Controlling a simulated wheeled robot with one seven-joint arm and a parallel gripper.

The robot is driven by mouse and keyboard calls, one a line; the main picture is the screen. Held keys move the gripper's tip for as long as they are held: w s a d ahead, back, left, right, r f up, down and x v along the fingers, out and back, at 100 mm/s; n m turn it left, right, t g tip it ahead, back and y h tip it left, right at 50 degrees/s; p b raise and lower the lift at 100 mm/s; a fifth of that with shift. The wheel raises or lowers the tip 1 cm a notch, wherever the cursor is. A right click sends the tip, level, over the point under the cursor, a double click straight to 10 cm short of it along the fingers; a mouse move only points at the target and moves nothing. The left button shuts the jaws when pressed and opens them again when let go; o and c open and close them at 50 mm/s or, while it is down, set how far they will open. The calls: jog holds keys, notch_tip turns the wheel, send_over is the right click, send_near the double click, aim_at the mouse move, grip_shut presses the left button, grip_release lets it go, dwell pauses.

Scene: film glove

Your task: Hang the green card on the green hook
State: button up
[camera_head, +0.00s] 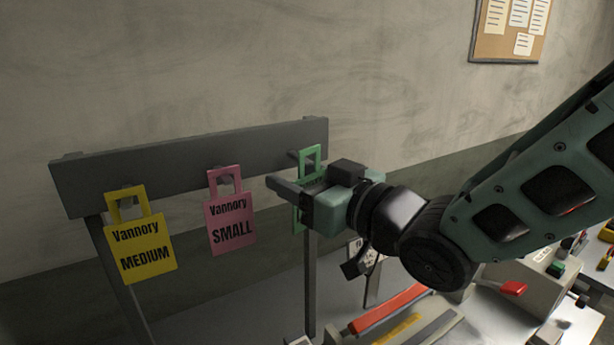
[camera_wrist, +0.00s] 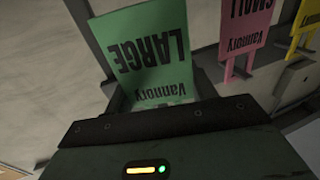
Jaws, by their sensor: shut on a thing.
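The green card (camera_head: 311,158) is at the right end of the dark rail, mostly hidden behind my gripper (camera_head: 290,188) in the head view. In the wrist view the green card (camera_wrist: 148,55) shows "LARGE" and "Vannory" upside down, right in front of my gripper. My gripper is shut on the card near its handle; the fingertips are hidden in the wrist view. The card's handle is up at the rail's right end. The green hook cannot be made out clearly, and I cannot tell whether the handle is around it.
A yellow MEDIUM card (camera_head: 140,248) and a pink SMALL card (camera_head: 230,220) hang from the dark rail (camera_head: 190,160) to the left. A bench with a red-handled tool (camera_head: 390,308) lies below right. A cork board (camera_head: 510,28) is on the wall.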

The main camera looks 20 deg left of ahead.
jog(key=o, duration=0.9)
jog(key=shift+w+a+f, duration=0.15)
jog(key=shift+w+f, duration=0.1)
jog(key=shift+w, duration=0.1)
